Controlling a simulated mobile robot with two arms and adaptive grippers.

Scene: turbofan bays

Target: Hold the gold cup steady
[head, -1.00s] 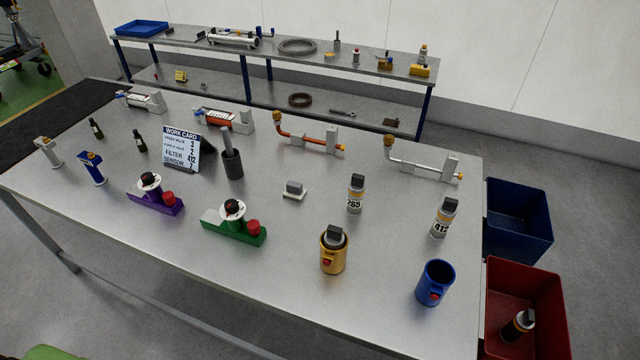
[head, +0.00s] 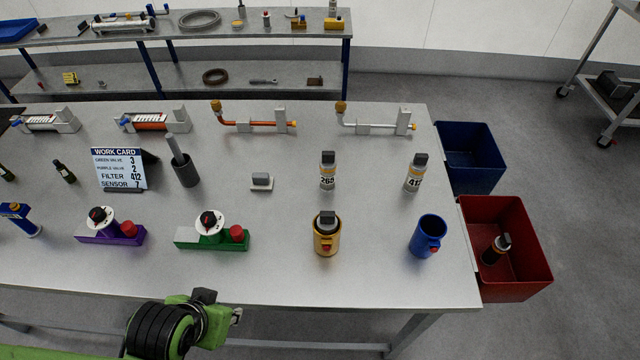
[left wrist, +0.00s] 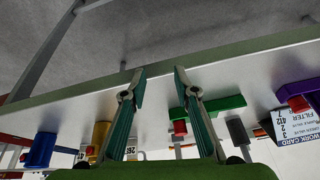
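The gold cup (head: 326,242) stands upright on the table near its front edge, with a dark-capped canister (head: 326,219) inside it. A red part shows on the cup's front. In the left wrist view the gold cup (left wrist: 99,138) is at the lower left, beside my fingers and apart from them. My left gripper (left wrist: 159,76) is open and empty, its two fingers spread. In the head view my left arm is at the bottom, in front of the table edge and left of the cup. My right gripper is not in view.
A blue cup (head: 428,237) stands right of the gold cup. A green valve block (head: 212,240) and a purple one (head: 110,238) are to its left. Canisters 265 (head: 328,172) and 412 (head: 415,174) stand behind. Red (head: 530,282) and blue (head: 470,170) bins are at the right.

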